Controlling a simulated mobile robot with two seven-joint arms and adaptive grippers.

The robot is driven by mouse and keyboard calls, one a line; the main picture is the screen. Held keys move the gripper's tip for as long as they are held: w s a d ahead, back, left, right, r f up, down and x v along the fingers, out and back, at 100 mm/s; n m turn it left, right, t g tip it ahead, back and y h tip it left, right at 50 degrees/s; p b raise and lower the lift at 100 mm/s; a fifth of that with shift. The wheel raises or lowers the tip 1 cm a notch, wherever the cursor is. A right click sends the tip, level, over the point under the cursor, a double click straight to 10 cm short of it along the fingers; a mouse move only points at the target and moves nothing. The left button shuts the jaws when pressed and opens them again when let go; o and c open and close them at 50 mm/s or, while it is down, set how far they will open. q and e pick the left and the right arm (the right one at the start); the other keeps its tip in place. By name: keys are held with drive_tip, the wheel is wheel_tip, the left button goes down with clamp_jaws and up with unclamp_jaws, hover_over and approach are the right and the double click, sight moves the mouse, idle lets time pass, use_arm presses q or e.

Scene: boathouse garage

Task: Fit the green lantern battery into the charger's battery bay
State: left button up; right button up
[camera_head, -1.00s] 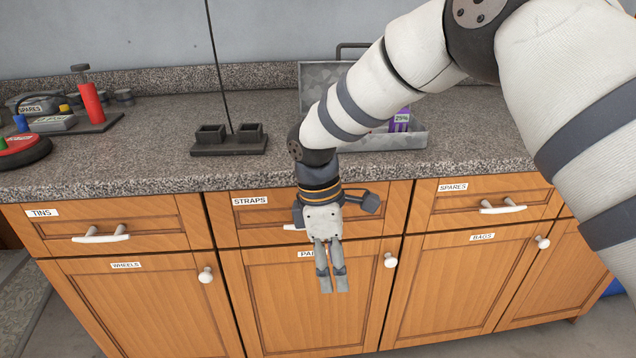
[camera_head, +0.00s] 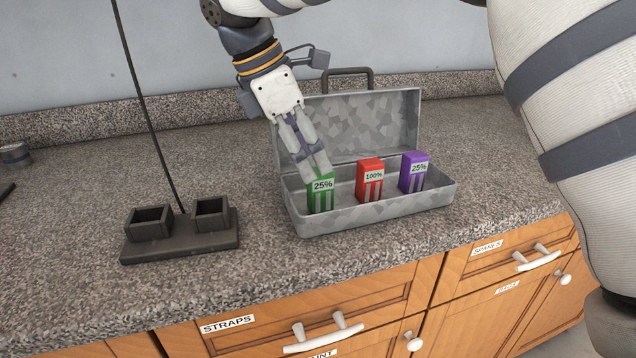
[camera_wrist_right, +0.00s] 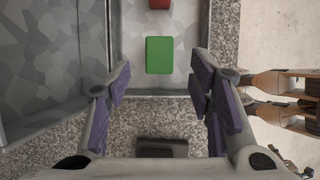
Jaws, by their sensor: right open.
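The green battery (camera_head: 321,192), labelled 25%, stands upright at the left end of an open grey metal case on the counter. The charger (camera_head: 181,242) is a black base with two open, empty square bays (camera_head: 150,222), left of the case. My right gripper (camera_head: 314,166) is just above the green battery, pointing down at it. In the right wrist view the open fingers (camera_wrist_right: 160,90) are wide apart, and the green battery's top (camera_wrist_right: 160,55) lies ahead between their lines, not gripped. My left gripper is not in view.
A red battery (camera_head: 369,180), labelled 100%, and a purple battery (camera_head: 414,172), labelled 25%, stand in the same case (camera_head: 385,213). Its raised lid (camera_head: 350,125) is behind them. A dark cable rises from the charger. The counter in front is clear.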

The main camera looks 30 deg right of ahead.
sight(320, 184)
drive_tip(key=x, duration=0.6)
drive_tip(key=shift+d+f+p, duration=0.15)
drive_tip(key=shift+f+p, duration=0.15)
drive_tip(key=shift+p, duration=0.05)
clamp_jaws()
